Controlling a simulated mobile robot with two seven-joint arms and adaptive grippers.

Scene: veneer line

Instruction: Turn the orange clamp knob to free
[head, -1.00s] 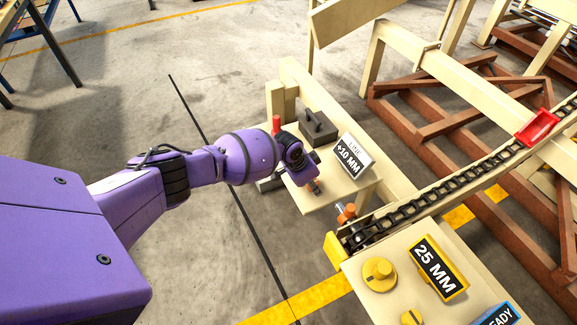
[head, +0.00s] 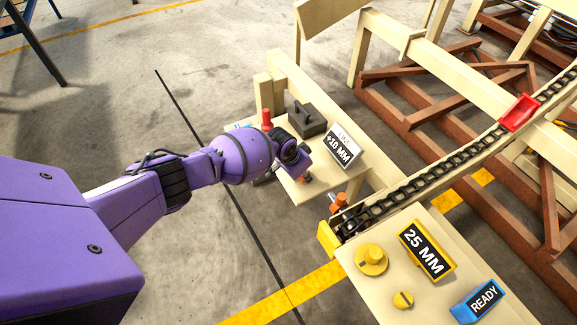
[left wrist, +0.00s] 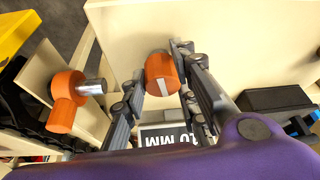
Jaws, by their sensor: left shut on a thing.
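The orange clamp knob (left wrist: 157,66), a short round piece with a pale line across it, sits between the fingers of my left gripper (left wrist: 160,82) in the left wrist view. The fingers are shut on its sides. In the head view my left gripper (head: 304,170) is over the small cream shelf (head: 322,188), and only a bit of the knob (head: 306,179) shows below the fingers. The knob's base is hidden. My right gripper is not in view.
Another orange part (left wrist: 66,100) on a metal shaft is beside my left gripper, at the chain's end. A +10 MM sign (head: 340,147), a dark block (head: 306,120) and a red handle (head: 267,118) are close behind. A yellow dial (head: 371,259) is on the front panel. Open floor lies left.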

